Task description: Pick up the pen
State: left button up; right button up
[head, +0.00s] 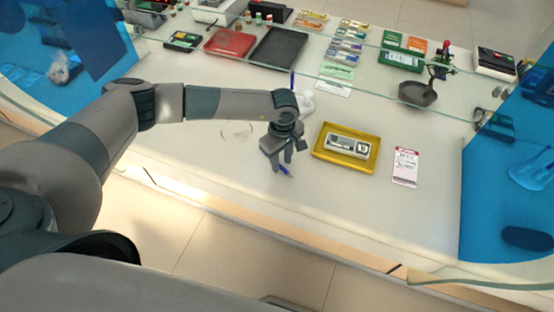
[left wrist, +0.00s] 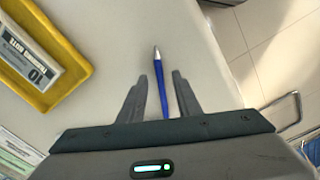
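The blue pen (head: 286,171) lies on the white counter near its front edge, partly hidden under my left gripper. In the left wrist view the pen (left wrist: 181,96) has been framed by the two dark fingers, and its tip extends past them. My left gripper (head: 282,161) points down over the pen. Its fingers, also in the left wrist view (left wrist: 162,76), stand apart on either side of the pen, with a visible gap. My right gripper is not in view.
A yellow tray (head: 318,153) holding a banknote bundle (head: 347,145) is right of the gripper. A white and red slip (head: 405,167) lies further right. A white figure (head: 305,103) stands behind the gripper. A glass screen crosses the counter. Bare counter lies in front of the yellow tray.

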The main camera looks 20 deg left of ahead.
pick_arm(q)
jog(key=shift+f, duration=0.45)
grip_shut()
